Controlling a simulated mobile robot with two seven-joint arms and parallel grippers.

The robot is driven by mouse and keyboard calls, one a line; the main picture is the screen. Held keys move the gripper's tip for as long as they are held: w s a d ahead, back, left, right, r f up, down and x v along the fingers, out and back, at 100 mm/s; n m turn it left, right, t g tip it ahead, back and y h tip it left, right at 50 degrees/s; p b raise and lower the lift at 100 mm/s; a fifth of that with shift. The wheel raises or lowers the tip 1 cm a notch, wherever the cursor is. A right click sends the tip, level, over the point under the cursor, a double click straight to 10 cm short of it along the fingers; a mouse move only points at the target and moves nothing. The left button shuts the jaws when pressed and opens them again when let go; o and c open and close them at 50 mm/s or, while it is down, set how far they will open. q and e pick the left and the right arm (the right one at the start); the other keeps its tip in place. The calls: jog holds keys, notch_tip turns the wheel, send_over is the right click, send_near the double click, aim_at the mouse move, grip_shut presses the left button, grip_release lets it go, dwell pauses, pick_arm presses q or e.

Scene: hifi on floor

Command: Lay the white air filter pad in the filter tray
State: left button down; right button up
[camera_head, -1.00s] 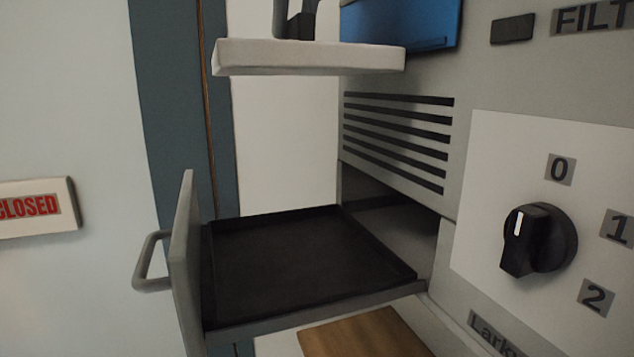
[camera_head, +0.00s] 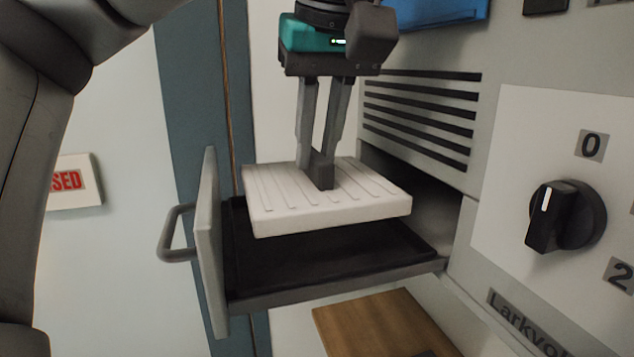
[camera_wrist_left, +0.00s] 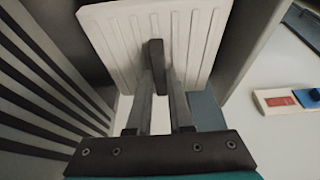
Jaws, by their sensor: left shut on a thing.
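The white air filter pad (camera_head: 285,205) is a ribbed slab held roughly level, with a dark tab in the middle of its top. My left gripper (camera_head: 321,165) points down and is shut on that tab; the wrist view also shows the fingers on the tab (camera_wrist_left: 156,55) of the pad (camera_wrist_left: 110,38). The black filter tray (camera_head: 300,262) is pulled out from the machine, below the pad. The pad hangs over the tray's rear part, with a dark gap showing beneath its front edge. The pad hides part of the tray floor. My right gripper is not in view.
The tray's upright front panel with a handle (camera_head: 178,235) stands on the left. The machine's grey face on the right has vent slots (camera_head: 420,120) and a black knob (camera_head: 566,215). A wooden surface (camera_head: 380,325) lies below.

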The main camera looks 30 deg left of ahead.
aim_at(317, 185)
pick_arm(q)
jog(key=shift+f, duration=2.2)
jog(key=shift+f, duration=0.1)
jog(key=c, duration=0.8)
grip_release()
jog(key=v, duration=1.2)
